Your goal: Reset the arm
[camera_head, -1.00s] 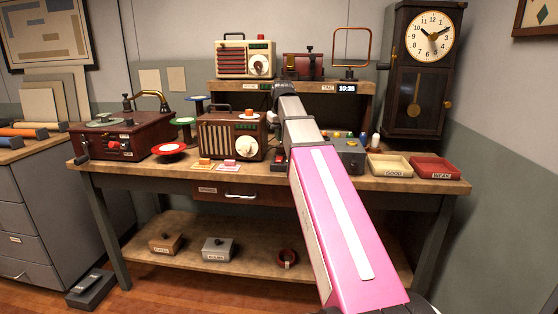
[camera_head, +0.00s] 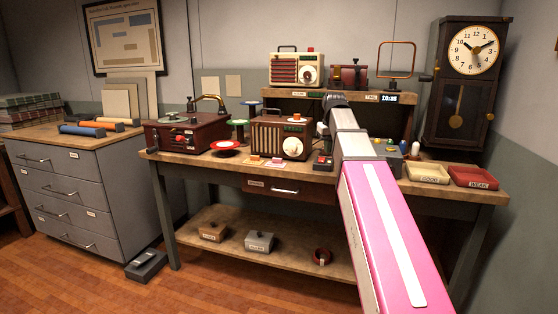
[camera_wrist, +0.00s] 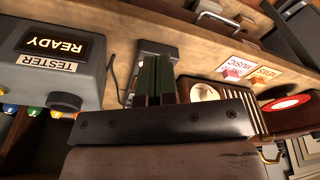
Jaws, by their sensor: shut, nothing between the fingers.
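My arm (camera_head: 385,240), with a pink link, reaches from the bottom right of the head view over the workbench (camera_head: 330,190). Its end is in front of the back shelf, and the fingertips are hidden there. In the wrist view my gripper (camera_wrist: 160,80) shows two dark fingers close together, shut and empty. They point toward the bench top beside a small grey device (camera_wrist: 155,50). The grey tester (camera_wrist: 50,55), reading READY, is to their left.
The brown radio (camera_head: 282,138) and record player (camera_head: 187,132) stand left of my arm. The GOOD tray (camera_head: 427,173) and WEAK tray (camera_head: 473,178) lie to its right. A cream radio (camera_head: 296,68) is on the shelf. A tall clock (camera_head: 467,85) stands behind.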

